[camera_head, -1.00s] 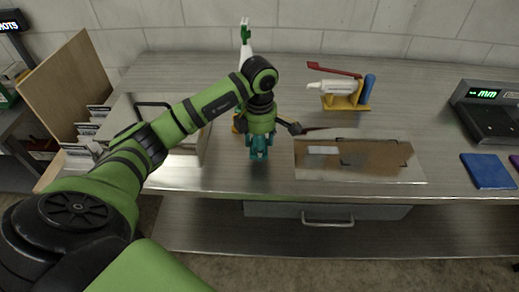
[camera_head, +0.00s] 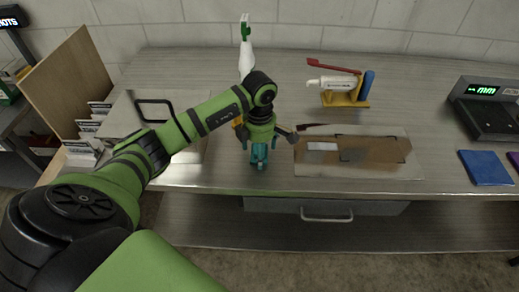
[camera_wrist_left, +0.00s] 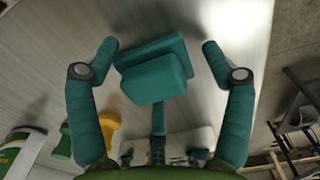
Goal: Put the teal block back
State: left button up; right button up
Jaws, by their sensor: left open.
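My left gripper (camera_head: 259,146) points down at the table's front, its teal fingers spread. In the wrist view the left gripper (camera_wrist_left: 158,50) has one finger on each side of the teal block (camera_wrist_left: 153,82), with visible gaps between. The block looks like a cube with a wider flat plate behind it. The block also shows low between the fingers in the head view (camera_head: 259,157). Whether it rests on the table surface is hard to tell. My right gripper is not in view.
A flat board with dark marks (camera_head: 385,170) lies right of the gripper. A yellow stand (camera_head: 347,100), a spray bottle (camera_head: 246,55) and a display device (camera_head: 490,108) stand farther back. A blue pad (camera_head: 486,167) lies at right. An upright wooden panel (camera_head: 68,85) stands left.

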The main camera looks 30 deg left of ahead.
pick_arm(q)
jog(key=shift+r, duration=0.25)
jog(key=shift+w+r, duration=0.1)
jog(key=shift+r, duration=0.25)
notch_tip(320, 180, up, 11)
jog(key=b, duration=0.2)
jog(key=shift+b, duration=0.4)
